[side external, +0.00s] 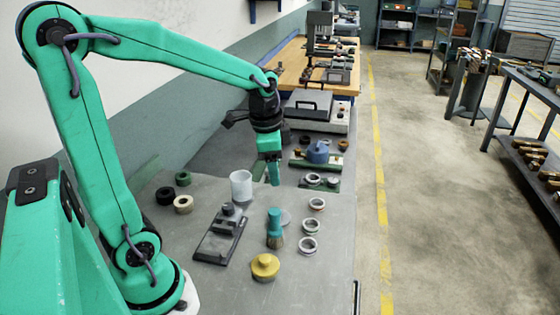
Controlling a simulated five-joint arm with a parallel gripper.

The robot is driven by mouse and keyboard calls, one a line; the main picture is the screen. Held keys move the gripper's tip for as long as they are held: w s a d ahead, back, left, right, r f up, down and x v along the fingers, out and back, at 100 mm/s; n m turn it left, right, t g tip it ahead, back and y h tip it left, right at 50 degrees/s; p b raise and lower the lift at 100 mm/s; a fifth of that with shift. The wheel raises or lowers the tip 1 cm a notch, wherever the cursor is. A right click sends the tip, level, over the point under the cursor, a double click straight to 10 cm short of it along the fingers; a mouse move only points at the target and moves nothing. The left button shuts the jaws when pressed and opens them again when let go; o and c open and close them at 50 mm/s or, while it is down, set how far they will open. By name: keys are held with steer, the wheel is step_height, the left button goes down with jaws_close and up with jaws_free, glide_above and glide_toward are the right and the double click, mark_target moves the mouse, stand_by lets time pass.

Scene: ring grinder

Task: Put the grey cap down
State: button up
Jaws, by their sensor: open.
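My gripper (266,182) points down over the table, its green fingers apart, with nothing visible between them. A flat grey disc, which looks like the grey cap (286,218), lies on the grey table (330,255), partly hidden behind a teal-handled brush (274,225). The gripper is above and behind the disc, apart from it. A black fixture (218,240) with a small grey knob on top stands to the left of the brush.
A white cup (241,185) stands left of my gripper. Several metal rings (309,244) lie to the right, with a yellow knobbed part (265,266) in front. Black, green and cream rings (183,204) sit at left. A blue part (318,151) on a green base stands behind.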

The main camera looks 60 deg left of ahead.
steer(key=s+d+r+n+t, duration=0.3)
steer(key=s+d+r+n, duration=0.2)
steer(key=s, duration=0.5)
steer(key=shift+s+d+n+t, duration=0.25)
steer(key=shift+d+n+t, duration=0.2)
steer(key=shift+d, duration=0.2)
